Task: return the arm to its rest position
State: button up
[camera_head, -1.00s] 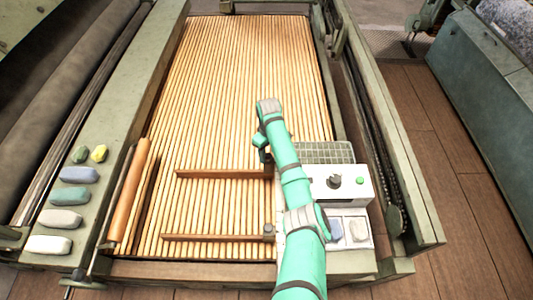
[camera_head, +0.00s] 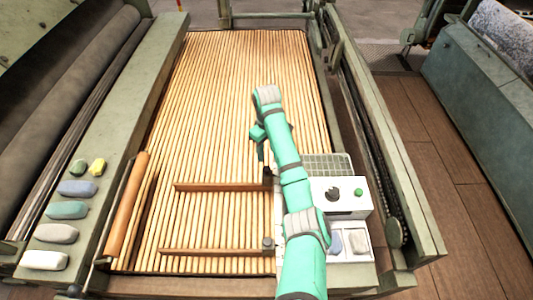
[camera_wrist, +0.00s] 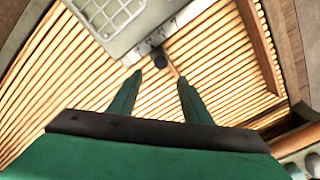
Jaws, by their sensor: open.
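My arm (camera_head: 292,175) is green with grey joints and reaches up from the bottom of the head view over the right part of the slatted apron (camera_head: 215,90). My gripper (camera_head: 262,155) hangs below the arm's bent end, partly hidden by it, near the end of a wooden bar (camera_head: 222,187). In the wrist view my gripper (camera_wrist: 157,82) has its two green fingers apart with nothing between them. The slats (camera_wrist: 60,95) lie beneath the fingers. A dark round knob (camera_wrist: 160,61) shows just beyond the fingertips.
A white control box (camera_head: 340,197) with a dark knob and green button stands right of the arm, beside a grid tray (camera_head: 328,167). Several coloured blocks (camera_head: 66,210) lie on the left frame rail. A wooden roller (camera_head: 127,207) is at the apron's left. The upper slats are clear.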

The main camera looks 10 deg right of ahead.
dwell(0.4)
jog(key=s+a+f+m+t+y, duration=0.1)
jog(key=s+a+f+t+y, duration=0.2)
jog(key=a+f, duration=0.7)
jog(key=s+a+f+m+t+y, duration=0.1)
jog(key=s+a+f+t, duration=0.2)
jog(key=s+a+f, duration=0.65)
jog(key=s+a+m+t, duration=0.1)
jog(key=s, duration=0.3)
jog(key=s+a+r+m+t+h, duration=0.1)
jog(key=s+t, duration=0.1)
jog(key=s, duration=0.3)
jog(key=s+a+r+m+t, duration=0.1)
jog(key=s+a+m, duration=0.1)
jog(key=s, duration=0.3)
jog(key=shift+r+h, duration=0.15)
jog(key=shift+h, duration=0.15)
jog(key=s+d+r+t+h, duration=0.1)
jog(key=s+d+r, duration=0.4)
jog(key=s+r, duration=0.6)
jog(key=s+d+r+t+h, duration=0.1)
jog(key=s+d+r+t, duration=0.3)
jog(key=s+r, duration=0.7)
jog(key=shift+s+d+m, duration=0.3)
jog(key=shift+s+d, duration=0.05)
jog(key=shift+d, duration=0.05)
